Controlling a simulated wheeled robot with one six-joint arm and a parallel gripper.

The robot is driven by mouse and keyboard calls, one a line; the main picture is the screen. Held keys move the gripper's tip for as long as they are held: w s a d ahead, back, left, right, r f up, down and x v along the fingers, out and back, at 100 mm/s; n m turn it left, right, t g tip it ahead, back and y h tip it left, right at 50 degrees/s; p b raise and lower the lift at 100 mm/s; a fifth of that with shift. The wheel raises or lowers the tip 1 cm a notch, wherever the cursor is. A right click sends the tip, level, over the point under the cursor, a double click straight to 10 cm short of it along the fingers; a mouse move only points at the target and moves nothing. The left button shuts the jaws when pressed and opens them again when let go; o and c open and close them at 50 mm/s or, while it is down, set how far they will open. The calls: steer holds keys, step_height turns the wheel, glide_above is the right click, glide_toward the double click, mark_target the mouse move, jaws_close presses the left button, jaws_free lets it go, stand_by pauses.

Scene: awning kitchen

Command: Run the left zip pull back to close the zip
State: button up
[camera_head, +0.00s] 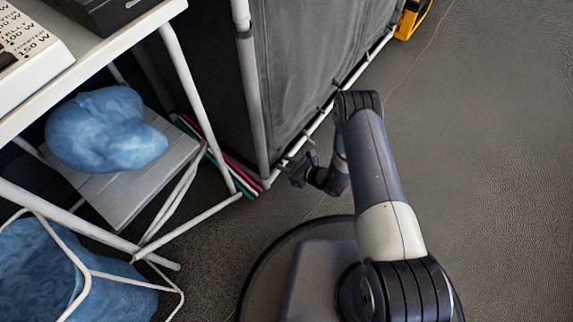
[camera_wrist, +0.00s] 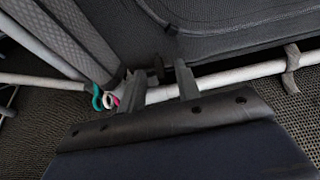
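The grey fabric panel (camera_head: 305,65) hangs on a white tube frame, and its dark fabric also fills the upper part of the wrist view (camera_wrist: 235,42). My gripper (camera_head: 298,174) is low at the panel's near bottom corner, beside the frame's upright. In the wrist view, its two fingers (camera_wrist: 160,70) stand apart in front of the lower edge of the fabric. A small dark piece (camera_wrist: 156,74) shows between the fingertips; I cannot tell whether it is the left zip pull or whether a finger touches it. The zip line itself is not clear in either view.
A white tube (camera_wrist: 235,75) runs along the panel's bottom, behind the fingers. Coloured tube ends (camera_wrist: 103,98) lie left of them. A white-framed table (camera_head: 95,60) with a blue bag (camera_head: 105,130) on its lower shelf stands left. The floor (camera_head: 490,130) to the right is clear.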

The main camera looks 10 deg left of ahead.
steer(key=shift+c, duration=0.3)
jaws_close()
stand_by(0.4)
